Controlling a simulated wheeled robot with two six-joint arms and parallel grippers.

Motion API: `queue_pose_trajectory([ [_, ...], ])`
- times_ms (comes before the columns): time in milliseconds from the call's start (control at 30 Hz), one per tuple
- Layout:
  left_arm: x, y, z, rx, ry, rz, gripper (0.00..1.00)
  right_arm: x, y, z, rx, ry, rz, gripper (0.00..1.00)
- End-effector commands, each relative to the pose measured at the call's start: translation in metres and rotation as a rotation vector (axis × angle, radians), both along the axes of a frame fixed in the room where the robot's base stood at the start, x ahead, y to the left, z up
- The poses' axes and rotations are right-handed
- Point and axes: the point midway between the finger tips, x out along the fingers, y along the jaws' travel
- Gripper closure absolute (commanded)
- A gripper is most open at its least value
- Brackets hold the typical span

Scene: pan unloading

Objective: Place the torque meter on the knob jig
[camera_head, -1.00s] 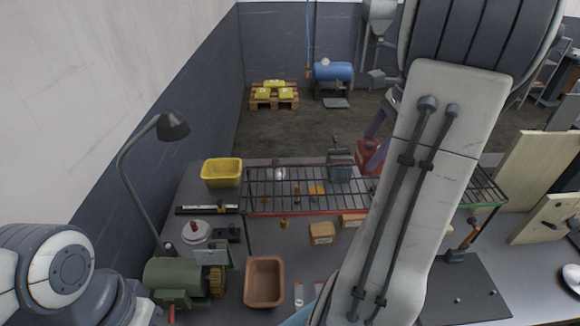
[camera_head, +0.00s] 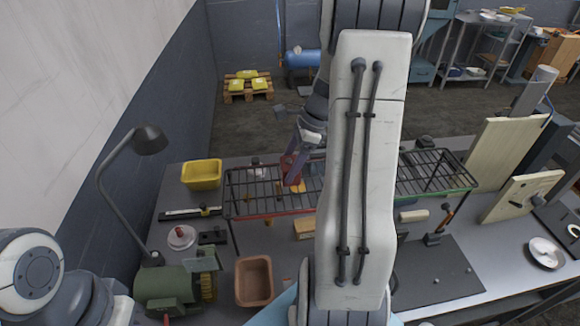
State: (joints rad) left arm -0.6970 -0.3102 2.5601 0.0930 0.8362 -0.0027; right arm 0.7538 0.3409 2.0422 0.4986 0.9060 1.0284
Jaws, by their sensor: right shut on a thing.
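My right gripper (camera_head: 291,166) is at the far side of the bench, in front of or above the left half of the wire rack (camera_head: 262,214). It is shut on a red block-like thing (camera_head: 291,174); I cannot tell whether this is the torque meter, or its height above the bars. My right forearm hides the rack's middle and part of the bench. A small pale wooden board with a dark knob (camera_head: 522,197) stands tilted at the right and may be the knob jig. My left gripper is not in view.
A yellow bin (camera_head: 202,174) and a desk lamp (camera_head: 148,140) stand at the left. A green motor (camera_head: 170,288) and a brown tray (camera_head: 254,281) are nearer. A dark mat (camera_head: 437,272) and a white round dish (camera_head: 545,252) lie at the right.

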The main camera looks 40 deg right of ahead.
Motion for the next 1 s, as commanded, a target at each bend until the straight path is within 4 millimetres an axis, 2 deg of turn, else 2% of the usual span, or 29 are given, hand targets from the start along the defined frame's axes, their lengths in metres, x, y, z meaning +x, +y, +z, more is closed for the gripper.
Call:
queue_pose_trajectory([
  [167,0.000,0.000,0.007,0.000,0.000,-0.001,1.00,0.000,0.000,-0.019,0.001,0.001,-0.001,0.96],
  [533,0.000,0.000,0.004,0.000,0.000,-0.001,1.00,0.000,-0.001,-0.025,-0.001,-0.001,0.001,0.96],
  [567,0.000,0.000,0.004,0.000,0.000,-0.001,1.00,0.000,0.000,-0.025,0.000,0.000,0.001,0.19],
  [600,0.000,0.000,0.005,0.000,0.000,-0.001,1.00,0.000,0.000,-0.024,0.000,0.000,0.001,0.04],
  [633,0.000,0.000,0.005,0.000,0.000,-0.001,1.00,0.000,0.000,-0.024,0.000,0.000,0.001,0.00],
  [867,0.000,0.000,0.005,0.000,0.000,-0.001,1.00,0.000,0.000,-0.023,-0.001,-0.001,0.001,0.00],
  [1000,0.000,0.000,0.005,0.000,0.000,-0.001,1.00,-0.001,-0.004,-0.015,-0.003,-0.004,-0.001,0.00],
])
